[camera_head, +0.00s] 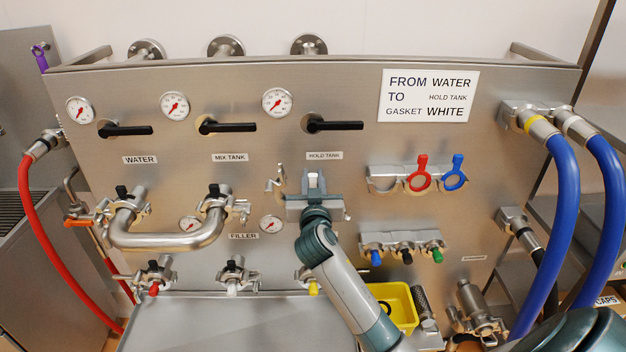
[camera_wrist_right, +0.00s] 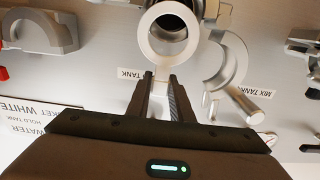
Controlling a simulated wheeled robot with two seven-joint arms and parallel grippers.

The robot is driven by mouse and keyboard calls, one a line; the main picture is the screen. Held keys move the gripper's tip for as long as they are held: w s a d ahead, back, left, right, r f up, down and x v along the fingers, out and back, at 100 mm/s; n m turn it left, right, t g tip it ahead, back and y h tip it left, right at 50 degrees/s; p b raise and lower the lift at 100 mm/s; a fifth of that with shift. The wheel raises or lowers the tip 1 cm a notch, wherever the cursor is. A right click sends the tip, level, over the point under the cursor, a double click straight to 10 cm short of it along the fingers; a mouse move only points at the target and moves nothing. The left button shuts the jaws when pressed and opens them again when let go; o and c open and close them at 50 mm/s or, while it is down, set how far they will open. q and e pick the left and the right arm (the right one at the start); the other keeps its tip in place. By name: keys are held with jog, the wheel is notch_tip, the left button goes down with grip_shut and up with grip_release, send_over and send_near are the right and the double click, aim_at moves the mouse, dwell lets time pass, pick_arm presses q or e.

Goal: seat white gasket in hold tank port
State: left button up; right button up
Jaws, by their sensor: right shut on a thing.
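My right gripper (camera_head: 316,192) is in front of the hold tank port, below the HOLD TANK label (camera_head: 324,156), and covers most of the port in the head view. In the right wrist view its two fingers (camera_wrist_right: 160,98) are shut on the tab of the white gasket (camera_wrist_right: 148,50). The gasket's ring overlaps the mouth of the hold tank port (camera_wrist_right: 172,28); I cannot tell whether it touches the port face. An open clamp (camera_wrist_right: 238,62) hangs beside the port. My left gripper is not in view.
A red gasket (camera_head: 421,174) and a blue gasket (camera_head: 455,174) hang on a rack to the right. A U-shaped pipe (camera_head: 165,240) joins the WATER and MIX TANK ports. A yellow bin (camera_head: 402,303) is at lower right. A steel tray (camera_head: 215,325) is below.

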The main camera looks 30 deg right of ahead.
jog(key=shift+f+b, duration=0.7)
jog(key=shift+f, duration=0.4)
jog(key=shift+f+b, duration=0.45)
jog(key=shift+f, duration=0.05)
dwell(0.5)
jog(key=o, duration=0.9)
jog(key=shift+s+a, duration=0.1)
jog(key=shift+b+v, duration=2.6)
jog(key=shift+v, duration=5.95)
